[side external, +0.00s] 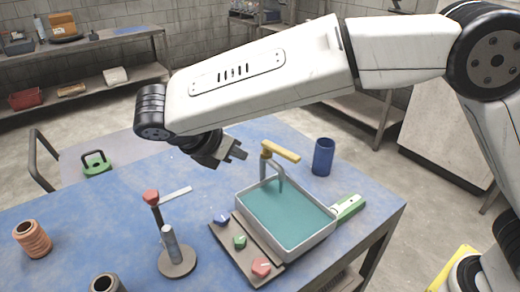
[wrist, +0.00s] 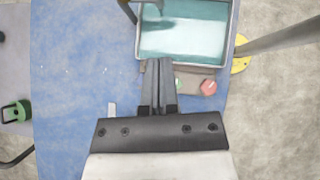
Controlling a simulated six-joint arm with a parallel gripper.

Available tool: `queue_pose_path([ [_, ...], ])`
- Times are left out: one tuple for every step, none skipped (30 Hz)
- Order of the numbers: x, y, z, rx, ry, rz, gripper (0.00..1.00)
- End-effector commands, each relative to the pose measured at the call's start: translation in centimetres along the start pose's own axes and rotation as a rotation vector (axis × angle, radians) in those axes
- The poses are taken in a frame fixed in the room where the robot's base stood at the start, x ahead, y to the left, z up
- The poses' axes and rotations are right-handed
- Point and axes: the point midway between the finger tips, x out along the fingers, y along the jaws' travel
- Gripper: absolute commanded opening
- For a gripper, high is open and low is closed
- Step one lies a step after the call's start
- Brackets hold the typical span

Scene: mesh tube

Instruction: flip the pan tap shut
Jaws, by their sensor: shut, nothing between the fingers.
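The tap has a yellow lever (side external: 281,152) on top of a grey curved spout (side external: 281,178), which stands at the back edge of the pan. The lever points to the right in the side view. The pan (side external: 243,208) is a pale rectangular tray of teal liquid; it also shows at the top of the wrist view (wrist: 138,40). My gripper (side external: 241,152) is shut and empty, held above the table to the left of the lever and apart from it. Its closed fingers also show in the wrist view (wrist: 158,64), overlapping the pan's near edge there.
A panel beside the pan carries blue (side external: 221,219), green (side external: 239,241) and red (side external: 261,267) knobs. A red-topped lever stand (side external: 177,261) is at front left. A blue cup (side external: 323,157) stands behind the pan. The table's back left is mostly clear.

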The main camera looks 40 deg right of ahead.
Motion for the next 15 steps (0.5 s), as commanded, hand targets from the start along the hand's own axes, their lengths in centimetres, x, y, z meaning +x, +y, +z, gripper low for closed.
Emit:
queue_pose_path([
  [0.0,0.0,0.0,0.001,0.000,0.000,0.00],
  [0.1,0.0,0.0,0.001,0.001,0.000,0.00],
  [0.1,0.0,0.0,0.001,0.001,0.000,0.00],
  [0.2,0.0,0.0,0.001,0.001,0.000,0.00],
  [0.3,0.0,0.0,0.001,0.001,0.000,0.00],
  [0.5,0.0,0.0,0.001,0.001,0.000,0.00],
  [0.7,0.0,0.0,0.001,0.001,0.000,0.00],
  [0.8,0.0,0.0,0.001,0.000,0.000,0.00],
  [1.2,0.0,0.0,0.001,0.000,-0.001,0.00],
  [1.4,0.0,0.1,0.002,0.000,-0.001,0.00],
  [1.7,0.0,0.1,0.002,0.000,-0.001,0.00],
  [2.1,0.0,0.1,0.002,0.000,-0.001,0.00],
  [2.5,0.0,0.1,0.001,0.000,-0.002,0.00],
  [2.9,0.0,0.1,0.001,0.000,-0.002,0.00],
  [3.4,0.0,0.1,0.001,0.000,-0.002,0.00],
])
